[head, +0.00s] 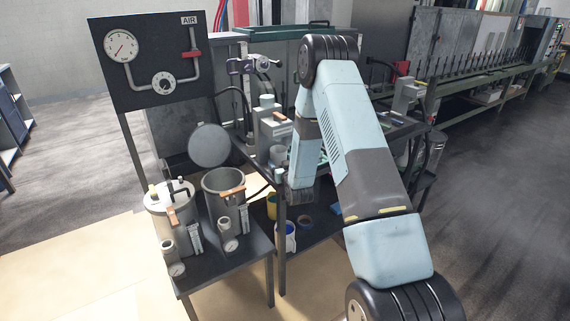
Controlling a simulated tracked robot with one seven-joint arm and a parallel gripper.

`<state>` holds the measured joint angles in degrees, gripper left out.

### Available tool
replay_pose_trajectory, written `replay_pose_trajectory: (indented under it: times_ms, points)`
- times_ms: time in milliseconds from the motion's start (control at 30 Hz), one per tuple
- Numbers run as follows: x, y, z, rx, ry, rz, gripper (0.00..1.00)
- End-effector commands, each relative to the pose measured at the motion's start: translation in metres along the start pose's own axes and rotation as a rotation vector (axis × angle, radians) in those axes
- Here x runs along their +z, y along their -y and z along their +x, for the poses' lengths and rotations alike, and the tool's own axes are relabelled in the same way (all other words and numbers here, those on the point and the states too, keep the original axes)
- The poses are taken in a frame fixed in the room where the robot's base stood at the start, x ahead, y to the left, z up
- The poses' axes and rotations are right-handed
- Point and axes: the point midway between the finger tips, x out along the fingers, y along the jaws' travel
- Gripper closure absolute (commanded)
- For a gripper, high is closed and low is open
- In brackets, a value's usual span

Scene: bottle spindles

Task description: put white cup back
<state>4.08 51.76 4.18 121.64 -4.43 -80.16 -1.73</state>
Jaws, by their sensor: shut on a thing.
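My arm comes up from the lower right, bends at the top, and its wrist hangs down in front of the middle workbench. The jaws of my gripper do not show; the wrist covers that area. A small pale piece (279,175) shows just left of the wrist at the bench's front edge; I cannot tell whether it is a cup or part of the gripper. A white container with blue on it (289,234) stands on the lower shelf. I cannot tell whether it is the white cup. A yellow container (271,206) stands behind it.
Two metal pots, one closed (168,217) and one open (222,205), stand on the low table (240,268) at left. A gauge panel (150,90) rises behind. Grey equipment (270,130) crowds the bench behind my wrist. A spindle line (490,75) runs along the back right.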

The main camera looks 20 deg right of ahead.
Motion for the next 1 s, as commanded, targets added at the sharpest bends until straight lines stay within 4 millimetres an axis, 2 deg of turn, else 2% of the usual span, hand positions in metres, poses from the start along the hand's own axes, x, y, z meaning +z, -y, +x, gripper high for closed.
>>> replay_pose_trajectory:
  times_ms: [267, 300, 533, 867, 1000]
  points:
    - [0.002, 0.0, 0.0, 0.0, -0.001, 0.0, 0.68]
    - [0.001, 0.0, 0.0, 0.0, -0.001, 0.0, 0.24]
    - [0.001, -0.001, 0.0, 0.001, -0.001, 0.0, 0.02]
    - [-0.001, -0.001, -0.001, 0.001, -0.001, 0.0, 0.01]
    - [-0.001, -0.002, -0.017, 0.002, 0.0, 0.0, 0.01]
